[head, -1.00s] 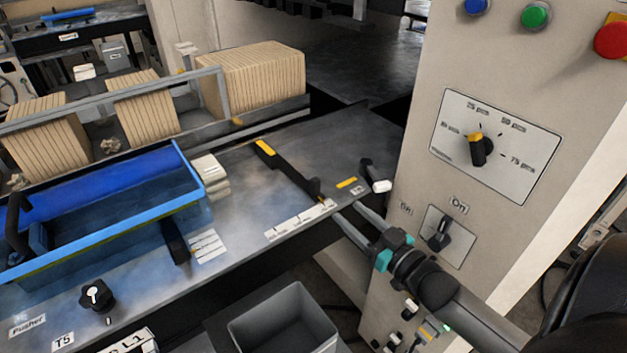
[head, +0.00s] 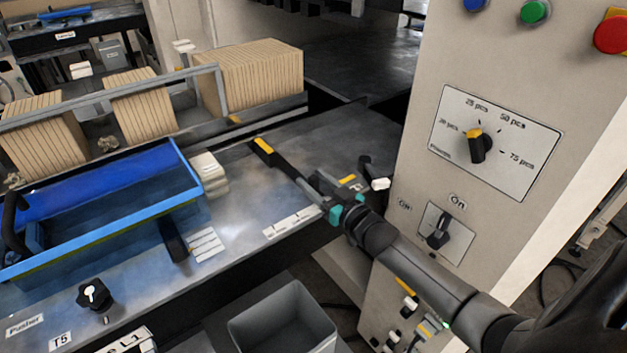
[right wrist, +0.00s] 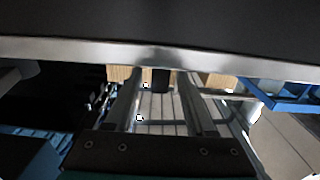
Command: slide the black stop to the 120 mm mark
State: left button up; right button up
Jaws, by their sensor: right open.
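The black stop (head: 282,164) is a dark bar with a yellow end, lying on the grey metal table beside a white scale strip (head: 291,222). The scale's numbers are too small to read, so I cannot tell which mark the stop is at. My right gripper (head: 318,182) is open at the near end of the stop and hides that end. I cannot tell whether it touches the stop. In the right wrist view the two fingers (right wrist: 160,102) stand apart, with a dark piece (right wrist: 160,80) showing beyond them between their tips. My left gripper is out of view.
A blue tray (head: 105,228) sits left on the table (head: 240,205), near a small white stack (head: 207,170). A control panel (head: 410,180) with a dial (head: 477,146) rises at right. A white-tipped lever (head: 379,184) is close to the gripper. A grey bin (head: 283,325) stands below.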

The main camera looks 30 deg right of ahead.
jog(key=shift+w, duration=0.3)
grip_shut()
dwell(0.4)
jog(key=shift+a, duration=0.1)
dwell(0.9)
